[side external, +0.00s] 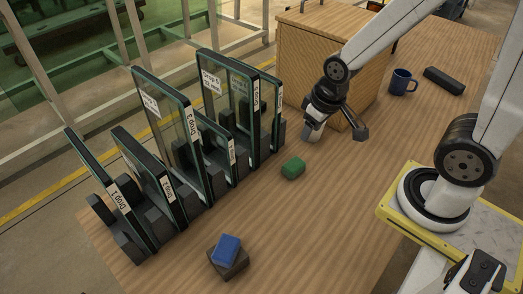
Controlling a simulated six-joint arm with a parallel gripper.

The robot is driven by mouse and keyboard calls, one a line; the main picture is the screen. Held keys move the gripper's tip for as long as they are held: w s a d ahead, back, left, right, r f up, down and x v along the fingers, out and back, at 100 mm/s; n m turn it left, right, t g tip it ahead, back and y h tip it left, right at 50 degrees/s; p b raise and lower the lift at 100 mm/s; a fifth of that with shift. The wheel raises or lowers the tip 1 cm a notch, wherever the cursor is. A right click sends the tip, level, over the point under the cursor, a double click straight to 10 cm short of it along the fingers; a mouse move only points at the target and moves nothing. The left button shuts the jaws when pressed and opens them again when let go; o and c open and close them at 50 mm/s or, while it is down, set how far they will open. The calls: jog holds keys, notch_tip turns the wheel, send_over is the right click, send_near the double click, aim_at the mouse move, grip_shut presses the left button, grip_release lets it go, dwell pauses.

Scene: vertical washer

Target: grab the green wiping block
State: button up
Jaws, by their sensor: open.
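The green wiping block (293,168) lies on the wooden table, near the middle of the side external view. It stands clear of the things around it. My gripper (336,137) is above and to the right of the block in the picture, close to the wooden box. It is open and I see nothing between its fingers. It is apart from the green block.
Several framed glass panels (188,125) stand in dark holders left of the block. A blue block (226,248) rests on a dark brown block (233,268) at the front. A wooden box (300,62), a blue mug (403,80) and a black bar (444,80) are farther back.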

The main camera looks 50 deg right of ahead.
dwell(0.4)
jog(key=o, duration=0.6)
jog(key=shift+o, duration=0.2)
jog(key=n+g+h, duration=0.5)
jog(key=n+g, duration=0.1)
jog(key=n, duration=0.3)
send_over(288, 170)
jog(key=s+a, duration=0.3)
notch_tip(288, 170, down, 9)
jog(key=w+f+n+h, duration=0.1)
jog(key=f+n+h, duration=0.1)
jog(key=w+a+f+n+t+h, duration=0.1)
jog(key=f+n+h, duration=0.1)
jog(key=f+h, duration=0.1)
jog(key=w+a+f+n+h, duration=0.1)
jog(key=f+n+h, duration=0.1)
jog(key=n, duration=0.1)
jog(key=shift+f+t, duration=0.3)
jog(key=shift+f, duration=0.05)
jog(key=shift+w+a+f+n+t+h, duration=0.25)
jog(key=shift+f+n+t+h, duration=0.25)
jog(key=shift+h, duration=0.3)
jog(key=shift+d, duration=0.1)
